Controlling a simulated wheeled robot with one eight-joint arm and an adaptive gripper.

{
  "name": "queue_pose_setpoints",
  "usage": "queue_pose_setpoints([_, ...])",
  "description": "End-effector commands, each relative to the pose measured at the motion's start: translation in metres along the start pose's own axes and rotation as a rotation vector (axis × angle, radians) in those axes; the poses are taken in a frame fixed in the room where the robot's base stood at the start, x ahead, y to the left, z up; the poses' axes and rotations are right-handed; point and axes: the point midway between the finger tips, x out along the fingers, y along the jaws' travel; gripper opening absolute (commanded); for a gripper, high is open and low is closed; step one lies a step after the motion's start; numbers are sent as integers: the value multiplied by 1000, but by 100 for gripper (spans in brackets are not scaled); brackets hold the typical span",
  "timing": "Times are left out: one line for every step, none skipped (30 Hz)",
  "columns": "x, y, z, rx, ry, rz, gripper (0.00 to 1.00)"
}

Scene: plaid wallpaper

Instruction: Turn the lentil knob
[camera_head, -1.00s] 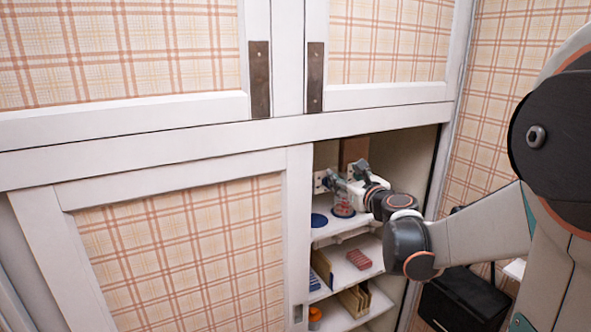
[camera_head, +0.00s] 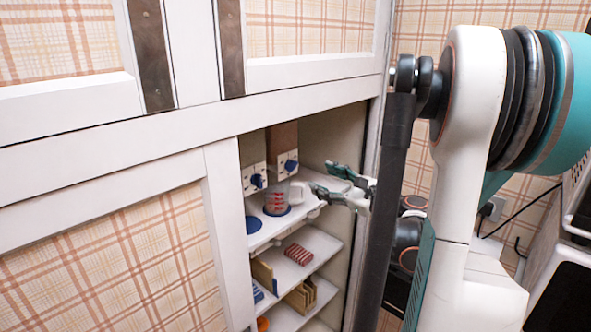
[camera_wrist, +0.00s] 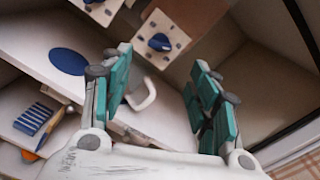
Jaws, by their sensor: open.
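Two white plates with blue knobs are on the cabinet's back wall above the upper shelf. The left knob (camera_head: 258,181) and the right knob (camera_head: 290,165) show in the head view. Which one is the lentil knob I cannot tell. In the wrist view the right knob (camera_wrist: 159,42) shows whole between my fingers, and the left knob (camera_wrist: 92,3) is cut by the top edge. My gripper (camera_head: 321,177) is open and empty, to the right of the right knob and apart from it. Its teal fingers also show in the wrist view (camera_wrist: 160,58).
A clear measuring jug (camera_head: 277,203) with red marks stands below the knobs, its handle towards my gripper. A blue disc (camera_head: 252,224) lies left of it. Lower shelves hold a red striped block (camera_head: 298,254) and wooden racks. The cabinet's right side wall is close to my gripper.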

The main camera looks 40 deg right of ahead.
Motion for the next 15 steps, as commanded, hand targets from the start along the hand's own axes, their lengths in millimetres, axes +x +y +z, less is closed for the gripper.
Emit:
queue_pose_setpoints([11, 2, -1, 0, -2, 4, 55])
queue_pose_setpoints([17, 2, -1, 0, -2, 4, 55])
queue_pose_setpoints([25, 2, -1, 0, -2, 4, 55])
queue_pose_setpoints([31, 2, -1, 1, -2, 4, 55])
queue_pose_setpoints([37, 2, -1, 1, -2, 4, 55])
queue_pose_setpoints([45, 2, -1, 1, -1, 3, 55])
queue_pose_setpoints([51, 2, -1, 1, -2, 4, 55])
queue_pose_setpoints([57, 2, -1, 1, -2, 4, 55])
queue_pose_setpoints([64, 2, -1, 1, -1, 3, 55])
queue_pose_setpoints([70, 2, -1, 1, -1, 4, 55])
queue_pose_setpoints([75, 2, -1, 1, -1, 3, 55])
queue_pose_setpoints([82, 2, -1, 1, -1, 2, 55])
queue_pose_setpoints([86, 2, -1, 1, -1, 3, 55])
queue_pose_setpoints([91, 2, -1, 1, -1, 3, 55])
queue_pose_setpoints([95, 1, -1, 1, 0, 1, 55])
